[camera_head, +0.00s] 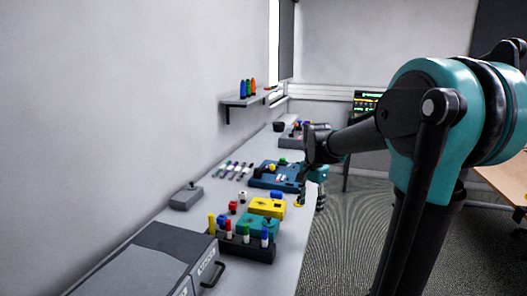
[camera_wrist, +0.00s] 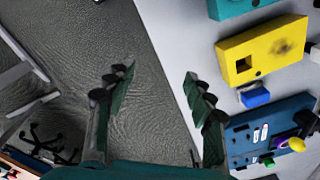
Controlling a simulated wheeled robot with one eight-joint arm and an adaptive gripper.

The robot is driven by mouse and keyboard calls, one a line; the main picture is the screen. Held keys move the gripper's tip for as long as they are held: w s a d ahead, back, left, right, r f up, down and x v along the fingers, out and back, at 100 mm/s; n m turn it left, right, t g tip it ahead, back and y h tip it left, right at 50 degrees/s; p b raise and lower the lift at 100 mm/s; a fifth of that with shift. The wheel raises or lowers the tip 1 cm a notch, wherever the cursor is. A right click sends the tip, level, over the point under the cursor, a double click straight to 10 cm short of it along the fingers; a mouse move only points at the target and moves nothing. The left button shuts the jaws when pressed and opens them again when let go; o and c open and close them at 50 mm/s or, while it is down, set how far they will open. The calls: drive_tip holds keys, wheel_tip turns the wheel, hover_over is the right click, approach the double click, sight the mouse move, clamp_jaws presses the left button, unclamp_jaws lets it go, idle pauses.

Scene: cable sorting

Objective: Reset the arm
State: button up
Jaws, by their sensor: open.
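My arm reaches in from the right in the head view, and its far end is at the right edge of the long bench (camera_head: 156,233). My gripper (camera_wrist: 155,105) is open and empty in the wrist view, with its two fingers wide apart. The floor and the bench edge show between the fingers.
The bench holds a yellow box (camera_head: 267,207), a blue box (camera_head: 268,181), a rack of coloured pegs (camera_head: 243,246) and a grey case (camera_head: 160,262). A small shelf (camera_head: 240,101) is on the wall. Open carpet (camera_head: 350,240) lies right of the bench.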

drive_tip(key=s+d+f+n+t, duration=0.3)
drive_tip(key=s+f+n, duration=0.7)
drive_tip(key=s+f, duration=0.4)
drive_tip(key=s, duration=0.4)
drive_tip(key=shift+s+f, duration=0.4)
